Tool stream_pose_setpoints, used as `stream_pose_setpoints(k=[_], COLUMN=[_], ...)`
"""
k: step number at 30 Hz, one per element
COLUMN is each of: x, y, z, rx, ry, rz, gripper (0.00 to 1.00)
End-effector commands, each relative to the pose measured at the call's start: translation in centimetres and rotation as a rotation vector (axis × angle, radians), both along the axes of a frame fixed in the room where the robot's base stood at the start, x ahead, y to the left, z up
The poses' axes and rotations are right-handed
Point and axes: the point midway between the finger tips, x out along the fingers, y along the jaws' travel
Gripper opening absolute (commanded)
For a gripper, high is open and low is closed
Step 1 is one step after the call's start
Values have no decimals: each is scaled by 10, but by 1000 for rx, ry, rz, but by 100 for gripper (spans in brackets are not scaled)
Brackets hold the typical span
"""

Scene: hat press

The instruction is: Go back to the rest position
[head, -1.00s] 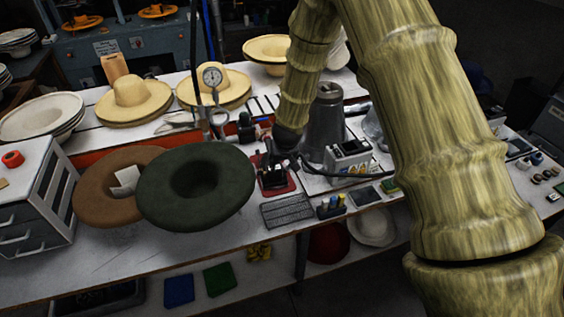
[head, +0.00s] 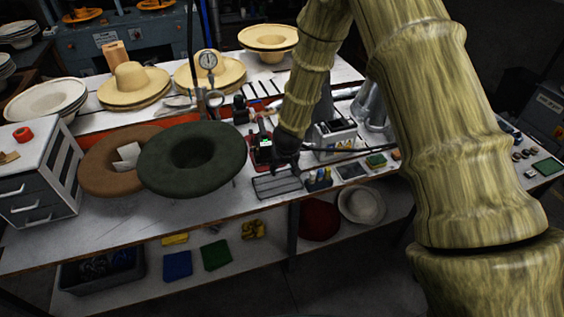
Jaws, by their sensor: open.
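My arm, with a wood-like bamboo pattern, reaches from the right side of the head view to the workbench (head: 115,215). My dark gripper (head: 284,162) is at its end, over the middle of the bench. It is small and dark here, and its fingers are hard to make out. It is open and I see nothing held in it. A red device with a small green light (head: 264,143) is just left of it, and a dark wire rack (head: 277,186) lies just in front of it. I cannot tell the gap between gripper and bench.
A dark green hat (head: 215,175) and a brown hat (head: 98,178) lie left of my gripper. A labelled box (head: 335,138) is right of the gripper. A grey drawer unit (head: 35,200) is far left. A lower shelf holds a red hat (head: 320,220).

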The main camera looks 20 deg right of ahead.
Motion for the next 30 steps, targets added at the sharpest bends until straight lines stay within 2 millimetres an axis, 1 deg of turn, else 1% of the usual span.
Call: stream_pose_setpoints(k=[3, 10, 11, 14, 17, 18, 20, 21, 23, 24, 26, 27, 29, 30], x=[-5, -8, -10, -23, -51, -65, -89, -105, -130, -148, -175, -192, -221, -240], y=[1, 2, 1, -1, -6, -8, -11, -13, -16, -17, -19, -20, -21, -22], z=[-2, -4, -7, -26, -62, -78, -105, -121, -145, -161, -184, -198, -219, -232], rx=[1, 0, -1, -10, -28, -35, -47, -54, -62, -66, -71, -72, -73, -71], ry=[3, 4, 6, 23, 56, 72, 97, 111, 135, 151, 174, 189, 213, 229], rz=[3, 3, 3, 3, 4, 5, 7, 9, 12, 15, 18, 21, 29, 32], gripper=[49, 49, 49, 49, 49, 49, 49, 49, 49, 49, 49, 49, 49, 49])
